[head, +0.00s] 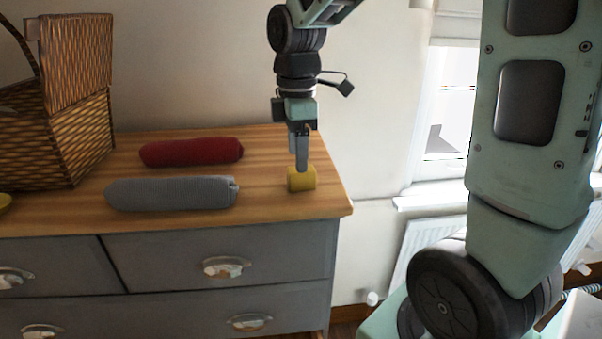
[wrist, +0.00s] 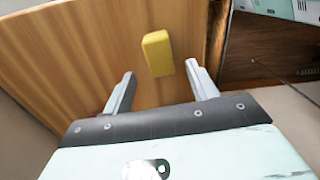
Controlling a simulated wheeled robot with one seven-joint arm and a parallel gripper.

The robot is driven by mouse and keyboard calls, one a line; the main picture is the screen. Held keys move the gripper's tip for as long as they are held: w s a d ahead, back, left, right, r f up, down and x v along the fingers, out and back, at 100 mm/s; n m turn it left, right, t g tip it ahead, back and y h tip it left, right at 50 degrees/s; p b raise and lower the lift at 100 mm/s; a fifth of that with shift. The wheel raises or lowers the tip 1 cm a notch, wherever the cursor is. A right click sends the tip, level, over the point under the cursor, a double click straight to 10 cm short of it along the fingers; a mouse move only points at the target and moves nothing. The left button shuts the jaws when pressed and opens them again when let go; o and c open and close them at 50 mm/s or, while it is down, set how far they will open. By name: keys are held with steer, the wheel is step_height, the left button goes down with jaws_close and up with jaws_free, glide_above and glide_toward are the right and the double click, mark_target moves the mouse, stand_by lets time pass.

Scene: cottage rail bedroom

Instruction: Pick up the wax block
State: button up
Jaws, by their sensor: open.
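The wax block is a small yellow block (head: 302,180) on the wooden dresser top, near its right end. It also shows in the wrist view (wrist: 157,54), lying between the lines of the two fingers and a little beyond their tips. My gripper (head: 300,158) points down at the block from above. In the wrist view my gripper (wrist: 158,75) is open, with one finger on each side and nothing between them. In the head view the fingertips overlap the block's upper edge; I cannot tell whether they touch it.
A grey rolled cloth (head: 172,193) and a red rolled cloth (head: 192,151) lie left of the block on the dresser top (head: 265,152). A wicker basket (head: 60,135) stands at the far left. The dresser's right edge is close to the block. A window is at right.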

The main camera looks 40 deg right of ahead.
steer(key=shift+s+f+p, duration=0.1)
steer(key=shift+f+p, duration=1)
steer(key=shift+f, duration=1.7)
steer(key=shift+c, duration=0.4)
steer(key=c, duration=1)
steer(key=shift+d, duration=0.1)
step_height(320, 180, up, 10)
steer(key=shift+r+b, duration=0.1)
steer(key=shift+b, duration=1.15)
steer(key=shift+o, duration=0.5)
